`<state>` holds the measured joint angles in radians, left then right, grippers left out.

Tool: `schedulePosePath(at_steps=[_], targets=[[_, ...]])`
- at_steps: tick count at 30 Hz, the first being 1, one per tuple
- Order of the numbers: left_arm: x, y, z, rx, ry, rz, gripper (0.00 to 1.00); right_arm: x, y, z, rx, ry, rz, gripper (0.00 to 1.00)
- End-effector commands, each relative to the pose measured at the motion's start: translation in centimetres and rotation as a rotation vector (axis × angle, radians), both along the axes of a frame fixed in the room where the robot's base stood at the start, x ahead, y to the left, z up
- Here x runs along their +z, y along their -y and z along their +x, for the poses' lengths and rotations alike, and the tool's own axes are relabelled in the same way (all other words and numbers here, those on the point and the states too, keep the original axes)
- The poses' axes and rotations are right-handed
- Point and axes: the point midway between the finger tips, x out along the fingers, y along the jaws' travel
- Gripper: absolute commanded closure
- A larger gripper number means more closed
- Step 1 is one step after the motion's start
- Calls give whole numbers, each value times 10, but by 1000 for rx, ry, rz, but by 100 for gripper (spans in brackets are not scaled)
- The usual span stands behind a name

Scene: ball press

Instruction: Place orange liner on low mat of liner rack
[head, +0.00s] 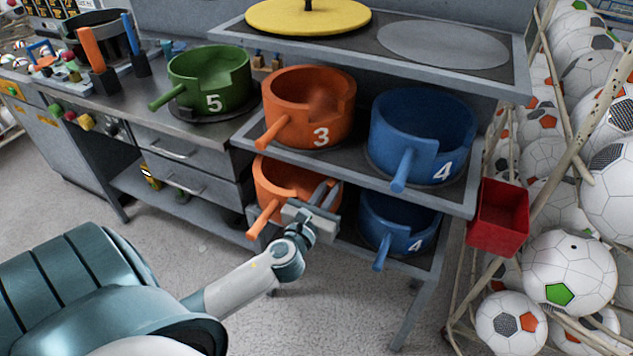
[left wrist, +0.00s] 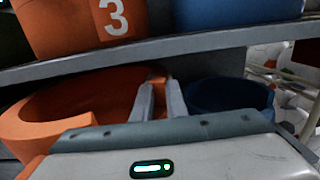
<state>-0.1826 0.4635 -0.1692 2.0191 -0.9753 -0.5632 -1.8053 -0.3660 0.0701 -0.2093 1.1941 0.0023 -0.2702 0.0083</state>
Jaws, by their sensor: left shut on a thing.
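The lower orange liner (head: 277,184) is a round cup with a handle at its front left. It is over the left part of the low shelf of the liner rack (head: 415,318). My left gripper (head: 322,192) is shut on its right side wall; in the left wrist view, the two fingers (left wrist: 160,98) pinch the rim of the orange liner (left wrist: 75,105). The low mat under it is hidden, and I cannot tell whether the liner touches it. My right gripper is not in view.
Above stands another orange liner (head: 308,105) marked 3, beside a blue liner (head: 415,130) marked 4. A lower blue liner (head: 398,222) stands close to my gripper's right. A red bin (head: 498,218) hangs at the rack's right. The middle shelf edge passes just above my gripper.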

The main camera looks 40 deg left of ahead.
Motion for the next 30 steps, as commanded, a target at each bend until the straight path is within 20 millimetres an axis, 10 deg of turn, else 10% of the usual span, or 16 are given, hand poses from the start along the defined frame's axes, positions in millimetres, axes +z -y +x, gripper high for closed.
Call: schedulePosePath(at_steps=[30], targets=[[-68,-47,107,0,3,2,100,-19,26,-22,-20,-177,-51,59]])
